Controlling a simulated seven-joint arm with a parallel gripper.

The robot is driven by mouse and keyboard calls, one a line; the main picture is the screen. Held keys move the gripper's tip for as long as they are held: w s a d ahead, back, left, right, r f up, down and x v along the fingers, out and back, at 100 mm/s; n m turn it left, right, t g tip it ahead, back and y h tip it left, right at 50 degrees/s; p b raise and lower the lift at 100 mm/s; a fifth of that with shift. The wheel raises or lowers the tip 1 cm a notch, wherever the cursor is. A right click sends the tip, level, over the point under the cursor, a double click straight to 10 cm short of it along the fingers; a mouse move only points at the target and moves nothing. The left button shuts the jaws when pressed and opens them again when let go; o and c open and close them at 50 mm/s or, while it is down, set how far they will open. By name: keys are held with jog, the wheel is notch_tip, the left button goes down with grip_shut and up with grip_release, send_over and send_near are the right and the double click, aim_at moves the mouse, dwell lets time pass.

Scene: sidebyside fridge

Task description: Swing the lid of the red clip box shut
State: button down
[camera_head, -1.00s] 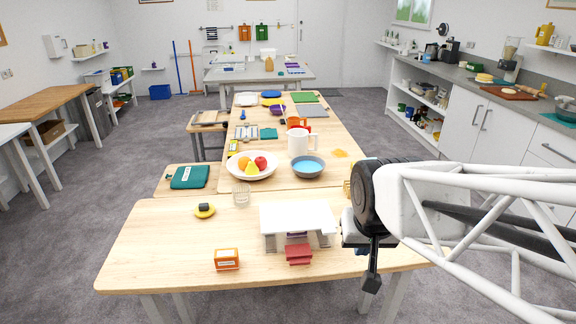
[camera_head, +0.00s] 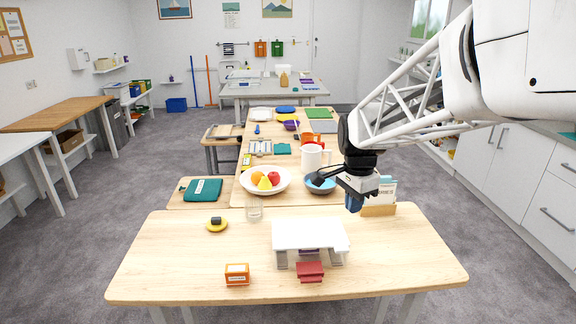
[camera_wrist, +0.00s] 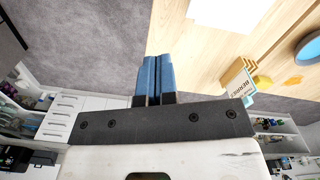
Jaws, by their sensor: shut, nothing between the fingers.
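The red clip box (camera_head: 310,272) is small and sits near the front edge of the nearest table, just in front of a low white stand. It shows two red parts, one above the other, but it is too small to tell how far its lid is open. My gripper (camera_head: 355,204) is above the right part of that table, up and to the right of the red box and apart from it. Its blue fingers (camera_wrist: 153,78) are together and empty in the wrist view. The red box does not show in the wrist view.
The white stand (camera_head: 310,233) covers a purple item and rises behind the red box. An orange box (camera_head: 237,274) stands to its left. A wooden card holder (camera_head: 378,210) is by my gripper. The table's front right is clear.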

aim_at(343, 250)
jog(key=w+f+m, duration=0.4)
jog(key=w+f, duration=0.1)
jog(key=w, duration=0.3)
jog(key=shift+d+g, duration=0.4)
jog(key=shift+w+f, duration=0.1)
jog(key=shift+f, duration=0.05)
jog(key=f, duration=0.4)
jog(key=s+f, duration=0.1)
jog(key=f, duration=0.8)
jog(key=shift+s+f, duration=0.15)
jog(key=shift+f, duration=0.25)
jog(key=shift+s+f, duration=0.25)
jog(key=shift+f, duration=0.8)
